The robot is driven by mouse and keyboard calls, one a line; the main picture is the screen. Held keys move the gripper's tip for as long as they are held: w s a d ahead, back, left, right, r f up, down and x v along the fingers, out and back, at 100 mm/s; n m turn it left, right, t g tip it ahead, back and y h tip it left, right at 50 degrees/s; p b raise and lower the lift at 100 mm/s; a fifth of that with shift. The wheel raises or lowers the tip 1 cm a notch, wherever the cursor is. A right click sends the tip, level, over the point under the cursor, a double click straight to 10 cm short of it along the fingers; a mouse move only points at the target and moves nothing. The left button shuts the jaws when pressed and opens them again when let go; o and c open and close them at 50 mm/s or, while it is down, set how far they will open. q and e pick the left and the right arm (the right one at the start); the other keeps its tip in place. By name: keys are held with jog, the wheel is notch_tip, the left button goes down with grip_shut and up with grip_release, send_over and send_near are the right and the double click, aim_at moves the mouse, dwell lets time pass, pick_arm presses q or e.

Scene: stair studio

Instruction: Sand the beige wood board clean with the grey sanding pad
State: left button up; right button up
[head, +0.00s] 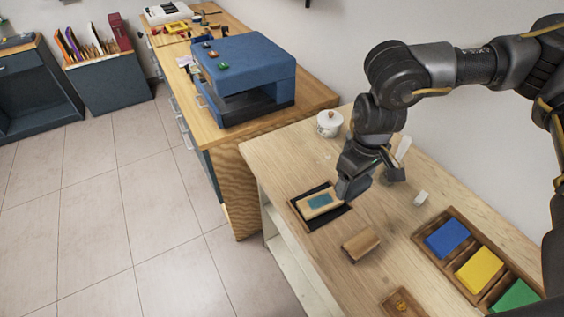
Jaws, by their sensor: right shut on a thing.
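The beige wood board (309,211) lies in a shallow dark tray (330,217) on the light wood table. A blue-teal patch (320,201) covers part of its top. My right gripper (372,184) is just right of the board, pointing down and shut on the grey sanding pad (352,189), which shows as a dark grey block by the board's right end. The gripper hides part of the pad, and I cannot tell whether the pad touches the board. My left gripper is not in view.
A brown block (361,245) lies in front of the board. A wooden tray (448,263) holds blue, yellow and green blocks at the right. A lidded white pot (329,123) stands behind, and a small white block (421,198) lies to the right. A blue machine (240,75) occupies the other bench.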

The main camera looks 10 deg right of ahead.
jog(key=shift+a+r, duration=0.1)
jog(key=shift+r, duration=0.1)
jog(key=w+a+f+n+p, duration=0.2)
jog(key=a+n+p, duration=0.8)
jog(key=n+p, duration=0.4)
jog(key=shift+w+n, duration=0.15)
jog(key=shift+n, duration=0.85)
